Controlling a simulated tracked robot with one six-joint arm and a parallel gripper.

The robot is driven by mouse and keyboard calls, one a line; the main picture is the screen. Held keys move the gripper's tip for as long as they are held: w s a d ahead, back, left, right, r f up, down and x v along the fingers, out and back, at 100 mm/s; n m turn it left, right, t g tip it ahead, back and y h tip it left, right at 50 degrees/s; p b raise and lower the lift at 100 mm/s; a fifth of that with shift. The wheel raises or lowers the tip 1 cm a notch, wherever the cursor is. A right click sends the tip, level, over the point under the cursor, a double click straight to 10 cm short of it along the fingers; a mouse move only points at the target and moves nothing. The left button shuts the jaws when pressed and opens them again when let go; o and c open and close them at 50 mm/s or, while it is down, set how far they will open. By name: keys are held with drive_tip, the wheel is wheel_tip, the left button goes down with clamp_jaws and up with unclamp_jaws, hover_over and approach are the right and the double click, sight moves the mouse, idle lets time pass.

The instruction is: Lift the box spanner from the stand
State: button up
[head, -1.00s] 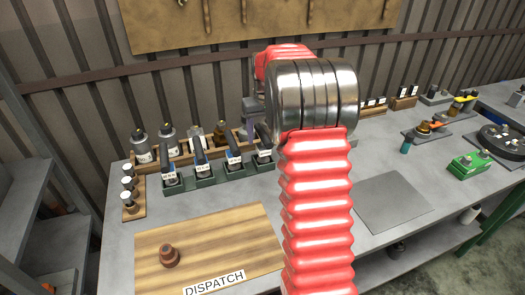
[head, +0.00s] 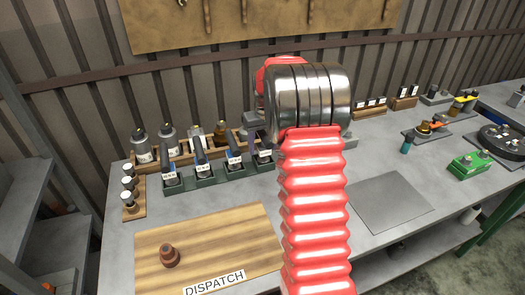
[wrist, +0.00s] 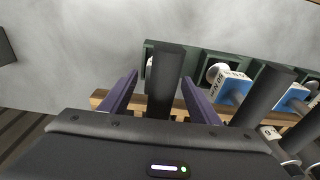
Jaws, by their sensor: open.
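A dark upright cylindrical shaft (wrist: 168,65), which looks like the box spanner, stands at the end of a row of tools in green stands (wrist: 150,49). My gripper (wrist: 159,76) is open, with one purple finger on each side of the shaft. Whether either finger touches it I cannot tell. In the head view my arm hides most of the gripper, and the row of green stands (head: 205,182) shows left of the arm. The neighbouring tools have blue parts and white labels (wrist: 235,76).
A wooden rack (head: 188,159) with bottles stands behind the row. A wooden dispatch board (head: 225,240) with a brown part (head: 169,254) lies in front. A flat grey plate (head: 390,202) lies right of my arm. Bare bench surrounds it.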

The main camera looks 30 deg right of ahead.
sight(263, 131)
idle(0.4)
drive_tip(key=shift+r, duration=0.1)
clamp_jaws()
idle(0.4)
wheel_tip(263, 131, up, 10)
idle(0.8)
drive_tip(key=shift+s, duration=0.1)
idle(0.4)
